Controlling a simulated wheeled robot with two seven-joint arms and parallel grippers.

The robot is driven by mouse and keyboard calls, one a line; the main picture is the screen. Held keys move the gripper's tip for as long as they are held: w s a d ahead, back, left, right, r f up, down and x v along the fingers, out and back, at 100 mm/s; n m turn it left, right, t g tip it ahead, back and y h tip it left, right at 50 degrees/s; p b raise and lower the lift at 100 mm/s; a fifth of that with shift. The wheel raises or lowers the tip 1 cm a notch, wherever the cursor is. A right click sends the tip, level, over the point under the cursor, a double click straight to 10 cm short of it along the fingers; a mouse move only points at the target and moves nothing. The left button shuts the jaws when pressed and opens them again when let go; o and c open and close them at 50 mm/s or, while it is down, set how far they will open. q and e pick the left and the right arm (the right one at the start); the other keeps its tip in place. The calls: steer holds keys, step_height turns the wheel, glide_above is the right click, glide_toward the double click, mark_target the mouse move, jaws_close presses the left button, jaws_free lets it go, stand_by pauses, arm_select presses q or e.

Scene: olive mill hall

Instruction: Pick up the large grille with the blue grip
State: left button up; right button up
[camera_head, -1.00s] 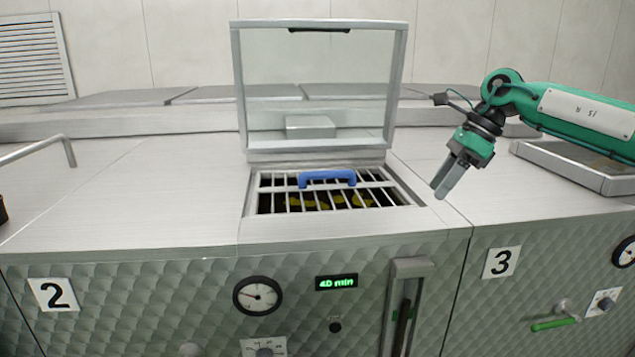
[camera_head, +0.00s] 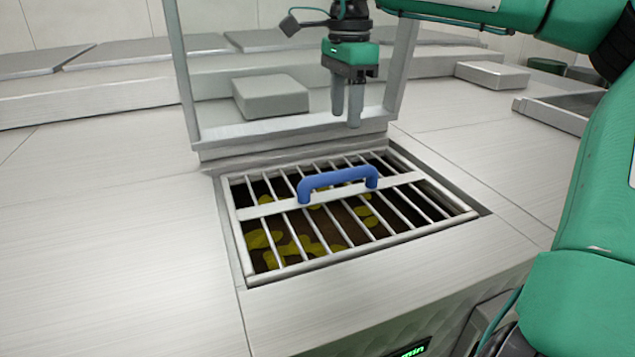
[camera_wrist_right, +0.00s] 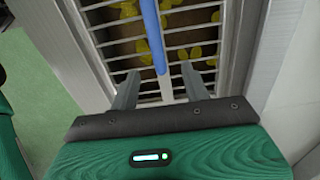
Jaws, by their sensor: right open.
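The large grille (camera_head: 276,210) is a frame of pale metal bars with a crosspiece. It lies in the rectangular opening of the steel counter. Its blue grip (camera_head: 338,179) arches up from the crosspiece. My right gripper (camera_head: 346,122) is open and empty, pointing down above and behind the grip. In the right wrist view the two fingers (camera_wrist_right: 163,88) are spread apart, with the blue grip (camera_wrist_right: 153,32) running between and beyond them; they do not touch it. My left gripper is not in view.
The raised clear lid (camera_head: 182,80) stands open behind the opening, its frame close to my right gripper. Yellow-green pieces (camera_head: 263,239) lie on a dark mass under the bars. A grey block (camera_head: 270,97) is behind the lid. The counter at left (camera_head: 100,240) is clear.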

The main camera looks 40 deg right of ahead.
mark_target(340, 171)
step_height(340, 171, down, 7)
steer(key=shift+s+f+p, duration=0.1)
steer(key=shift+f+p, duration=0.1)
steer(key=shift+p, duration=0.85)
steer(key=shift+f, duration=0.5)
steer(key=shift+a+f+p, duration=0.2)
steer(key=shift+f+p, duration=0.05)
steer(key=shift+p, duration=0.15)
steer(key=f, duration=0.1)
steer(key=f+p, duration=0.2)
steer(key=f, duration=0.1)
steer(key=shift+s+a, duration=0.15)
steer(key=shift+a, duration=0.2)
steer(key=shift+f, duration=0.35)
jaws_close()
steer(key=shift+r, duration=0.15)
